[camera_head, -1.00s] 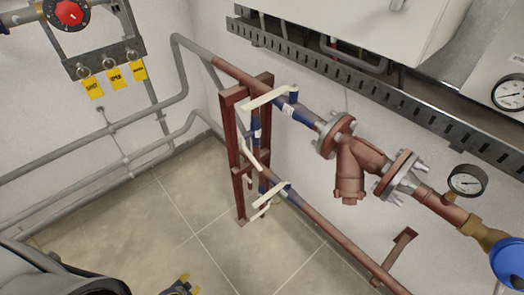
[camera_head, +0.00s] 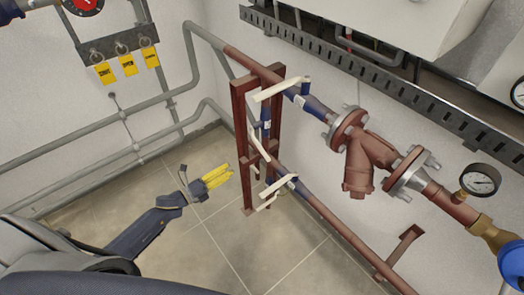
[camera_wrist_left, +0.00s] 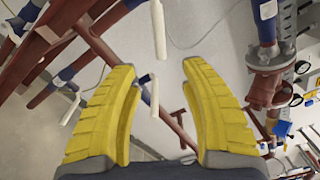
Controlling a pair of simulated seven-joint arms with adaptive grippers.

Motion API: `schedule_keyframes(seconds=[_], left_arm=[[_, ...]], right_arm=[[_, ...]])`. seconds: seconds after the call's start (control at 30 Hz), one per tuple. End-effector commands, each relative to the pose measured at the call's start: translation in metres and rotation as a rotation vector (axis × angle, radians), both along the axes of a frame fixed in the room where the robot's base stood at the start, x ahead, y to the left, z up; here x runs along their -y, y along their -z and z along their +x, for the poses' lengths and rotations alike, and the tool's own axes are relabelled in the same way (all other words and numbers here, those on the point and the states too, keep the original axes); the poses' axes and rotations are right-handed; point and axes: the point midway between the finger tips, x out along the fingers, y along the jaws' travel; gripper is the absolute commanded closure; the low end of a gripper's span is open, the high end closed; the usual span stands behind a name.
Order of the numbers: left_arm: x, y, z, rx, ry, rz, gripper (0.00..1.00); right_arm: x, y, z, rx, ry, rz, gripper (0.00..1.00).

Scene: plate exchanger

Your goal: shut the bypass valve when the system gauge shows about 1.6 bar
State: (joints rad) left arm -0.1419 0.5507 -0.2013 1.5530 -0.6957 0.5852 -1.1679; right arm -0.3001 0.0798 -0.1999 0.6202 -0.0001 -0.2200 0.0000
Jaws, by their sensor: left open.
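Blue valves with cream lever handles sit on the pipework beside a red-brown frame: an upper lever (camera_head: 283,89) and a lower lever (camera_head: 278,187). I cannot tell which valve is the bypass. A round white gauge (camera_head: 480,180) stands on the pipe at the right; its needle is too small to read. I cannot tell if it is the system gauge. My left gripper (camera_head: 228,175), with yellow fingers, is open left of the frame and appears apart from the levers. In the left wrist view a cream lever (camera_wrist_left: 151,97) shows between the open fingers. My right gripper is out of view.
The red-brown upright frame (camera_head: 240,130) stands just right of my left gripper. A flanged strainer (camera_head: 358,170) and a blue handle (camera_head: 514,270) are at right. Yellow tags (camera_head: 129,65) hang at upper left. The tiled floor (camera_head: 215,240) is clear.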

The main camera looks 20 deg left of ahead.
Motion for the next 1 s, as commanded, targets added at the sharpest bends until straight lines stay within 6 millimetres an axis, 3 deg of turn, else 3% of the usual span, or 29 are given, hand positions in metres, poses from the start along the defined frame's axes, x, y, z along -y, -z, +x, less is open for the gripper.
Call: schedule_keyframes(seconds=[0.17,0.7,1.0], left_arm=[[0.009,-0.001,0.015,0.006,-0.002,0.004,0.56],[0.064,-0.001,0.094,0.003,-0.003,0.002,0.56],[0.086,0.001,0.128,0.001,-0.004,0.003,0.56]], right_arm=[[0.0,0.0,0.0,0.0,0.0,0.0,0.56],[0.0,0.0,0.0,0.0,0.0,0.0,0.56],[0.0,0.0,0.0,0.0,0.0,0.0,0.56]])
